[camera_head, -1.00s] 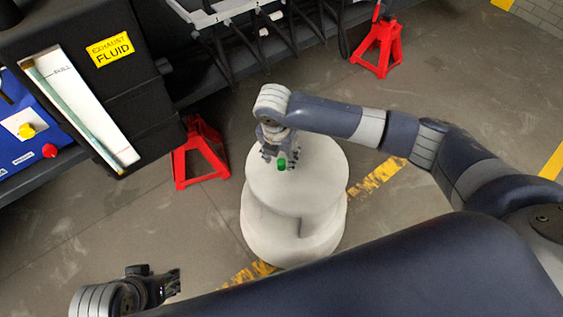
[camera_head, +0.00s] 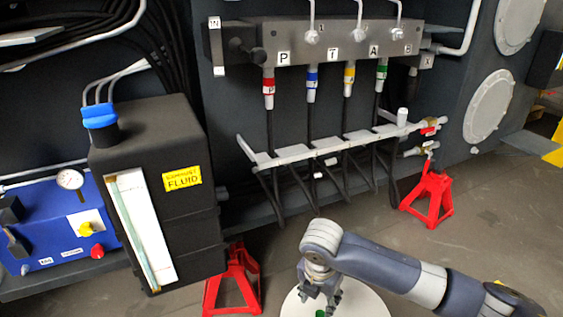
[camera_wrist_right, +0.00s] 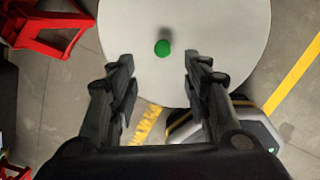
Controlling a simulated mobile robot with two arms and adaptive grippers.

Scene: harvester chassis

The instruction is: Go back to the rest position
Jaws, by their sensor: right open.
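My right gripper (camera_head: 322,297) hangs above the white round stand at the bottom of the head view. In the right wrist view the two fingers of my right gripper (camera_wrist_right: 158,78) are spread apart with nothing between them. A small green round object (camera_wrist_right: 162,48) lies on the white round top (camera_wrist_right: 225,40), beyond the fingertips and apart from them. Only a bit of the green object (camera_head: 320,313) shows at the lower edge of the head view. My left gripper is not in the head view.
A black exhaust fluid tank (camera_head: 190,225) with a blue cap and a blue box (camera_head: 60,215) with a gauge stand at left. Red jack stands (camera_head: 233,283) (camera_head: 428,198) are on the floor. A manifold (camera_head: 330,42) with coloured hose couplings is behind. Floor at right is open.

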